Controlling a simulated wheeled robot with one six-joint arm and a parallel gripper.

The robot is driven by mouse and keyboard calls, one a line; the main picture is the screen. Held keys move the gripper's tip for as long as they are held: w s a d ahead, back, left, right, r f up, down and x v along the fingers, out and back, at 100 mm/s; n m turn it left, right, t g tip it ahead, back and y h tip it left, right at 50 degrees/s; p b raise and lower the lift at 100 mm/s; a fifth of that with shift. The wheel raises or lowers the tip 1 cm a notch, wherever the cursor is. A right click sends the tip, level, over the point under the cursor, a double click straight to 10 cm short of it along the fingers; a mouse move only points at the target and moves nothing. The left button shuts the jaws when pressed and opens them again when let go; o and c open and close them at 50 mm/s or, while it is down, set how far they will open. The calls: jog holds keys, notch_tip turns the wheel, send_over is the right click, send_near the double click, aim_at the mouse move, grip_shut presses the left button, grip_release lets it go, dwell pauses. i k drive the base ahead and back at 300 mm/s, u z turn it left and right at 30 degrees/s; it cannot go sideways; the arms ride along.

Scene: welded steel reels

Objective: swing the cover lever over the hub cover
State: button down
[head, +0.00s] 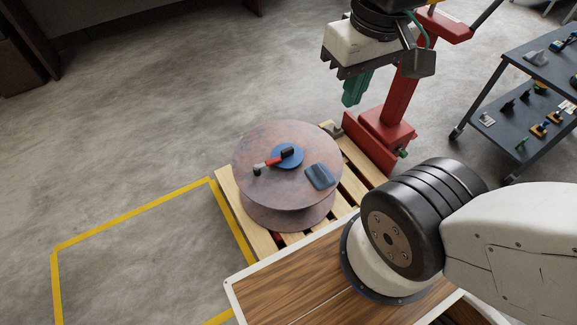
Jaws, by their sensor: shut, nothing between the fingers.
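The brown steel reel (265,190) lies flat on a wooden pallet. A round blue hub cover (290,163) sits at the middle of its top face. The cover lever (273,162) has a grey pivot end on the flange left of the cover, a red bar and a black grip. Its black grip lies across the blue cover in the picture; whether it touches is too small to tell. My gripper (351,101), with green fingers, is shut and empty. It is up and right of the reel in the picture, apart from the lever.
A blue-grey block (320,177) lies on the flange right of the cover. A red stand (390,125) is behind the pallet (235,205). A shelved cart (505,110) stands at right. Open floor with yellow lines (130,215) is at left.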

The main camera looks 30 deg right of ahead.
aim_at(270, 161)
jog(key=z, duration=1.55)
jog(key=k, duration=1)
jog(key=u, duration=1)
jog(key=i, duration=1)
